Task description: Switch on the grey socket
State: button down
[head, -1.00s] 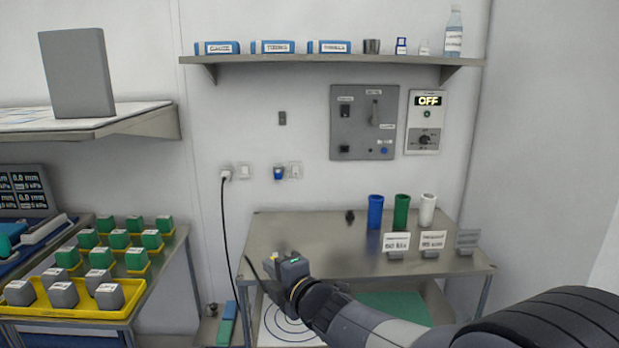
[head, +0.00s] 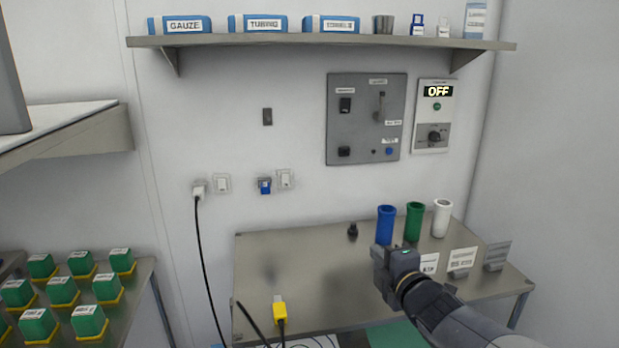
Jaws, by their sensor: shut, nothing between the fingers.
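A light grey-white socket (head: 199,190) is on the back wall, with a plug and black cable in it. A pale rocker switch plate (head: 221,183) is just right of it. A blue socket (head: 264,186) sits further right, with another pale switch plate (head: 285,179) beside it. I cannot tell the switch positions. My gripper (head: 380,262) is shut and empty over the right part of the steel table, in front of the blue cup. It is well to the right of and below the sockets, touching none of them. Its fingertips are hard to make out.
Blue (head: 386,225), green (head: 413,222) and white (head: 441,218) cups stand at the back of the steel table (head: 330,270). A yellow connector (head: 279,310) with cable lies at its front edge. A grey panel (head: 367,120) and an OFF display (head: 438,91) are above. A shelf (head: 320,43) overhangs.

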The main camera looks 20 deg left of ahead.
aim_at(285, 178)
jog(key=i+j, duration=0.1)
jog(key=j, duration=0.3)
jog(key=i+j+z, duration=0.1)
jog(key=j, duration=0.25)
jog(key=i+j, duration=0.1)
jog(key=j, duration=0.3)
jog(key=i+j, duration=0.1)
jog(key=j, duration=0.3)
jog(key=z, duration=0.05)
